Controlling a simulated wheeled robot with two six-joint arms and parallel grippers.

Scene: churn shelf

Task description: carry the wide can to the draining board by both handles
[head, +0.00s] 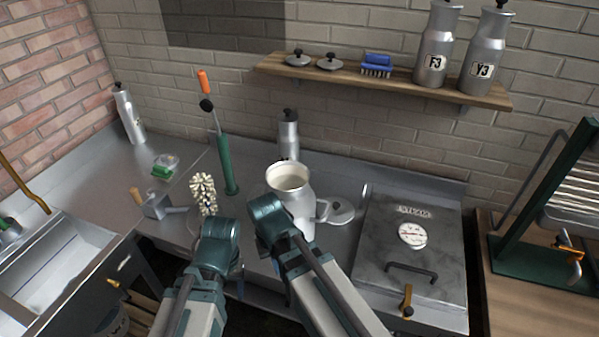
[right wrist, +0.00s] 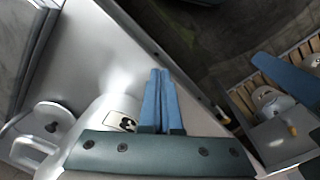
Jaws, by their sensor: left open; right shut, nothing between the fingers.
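The wide can (head: 291,180) is a pale metal churn, open at the top, standing on the metal counter. One loop handle (head: 322,210) shows on its right side; the other is hidden. In the right wrist view, its labelled body (right wrist: 120,122) is partly behind my right gripper (right wrist: 160,75), whose blue fingers are together and empty. In the head view, my right gripper (head: 266,212) covers the can's lower left. I cannot clearly make out the draining board near the sink (head: 60,262).
A loose lid (head: 341,213) lies right of the can. A grey bottle (head: 288,135) stands behind it. A white brush (head: 204,193) and green-handled tool (head: 228,165) stand left. A closed metal box (head: 412,245) is right. A wall shelf (head: 390,85) holds bottles and lids.

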